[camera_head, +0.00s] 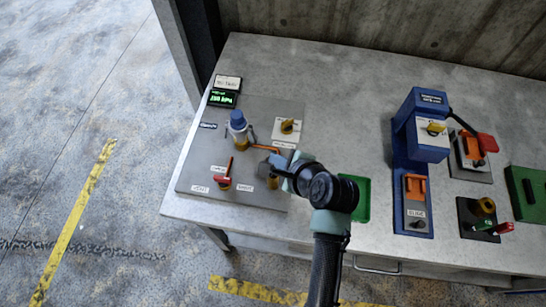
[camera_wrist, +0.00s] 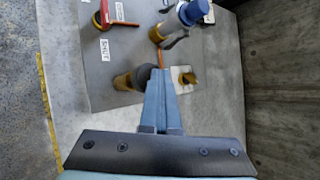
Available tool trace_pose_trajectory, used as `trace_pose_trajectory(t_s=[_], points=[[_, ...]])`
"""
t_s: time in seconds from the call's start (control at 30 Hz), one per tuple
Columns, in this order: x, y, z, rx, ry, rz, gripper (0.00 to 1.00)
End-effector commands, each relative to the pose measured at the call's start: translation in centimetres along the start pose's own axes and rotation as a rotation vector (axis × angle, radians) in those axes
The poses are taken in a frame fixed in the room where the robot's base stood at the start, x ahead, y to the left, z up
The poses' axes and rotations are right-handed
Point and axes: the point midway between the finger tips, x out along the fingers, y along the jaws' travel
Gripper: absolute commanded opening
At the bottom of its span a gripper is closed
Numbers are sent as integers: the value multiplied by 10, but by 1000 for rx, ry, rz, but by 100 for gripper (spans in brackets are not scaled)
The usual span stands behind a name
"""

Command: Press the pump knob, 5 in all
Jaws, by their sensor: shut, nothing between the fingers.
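The pump knob appears to be the dark round top (camera_wrist: 148,73) on a brass cylinder (camera_wrist: 123,82) in the wrist view. In the head view, its brass body (camera_head: 273,183) shows just below my gripper (camera_head: 266,167), which hides its top. In the wrist view, my gripper (camera_wrist: 157,74) is shut and empty, its fingertips overlapping the right side of the dark top. I cannot tell whether they touch it. A green-lit display (camera_head: 222,99) shows a kPa reading at the panel's back left.
A green tray (camera_head: 362,198) lies right of the panel. A blue press (camera_head: 416,140) and other controls stand farther right.

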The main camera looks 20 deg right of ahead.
Motion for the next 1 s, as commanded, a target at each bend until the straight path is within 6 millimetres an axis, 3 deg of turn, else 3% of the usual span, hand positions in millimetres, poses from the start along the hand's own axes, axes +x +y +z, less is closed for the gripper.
trace_pose_trajectory(t_s=[1.0], points=[[10, 10, -9, 2, 4, 7, 0]])
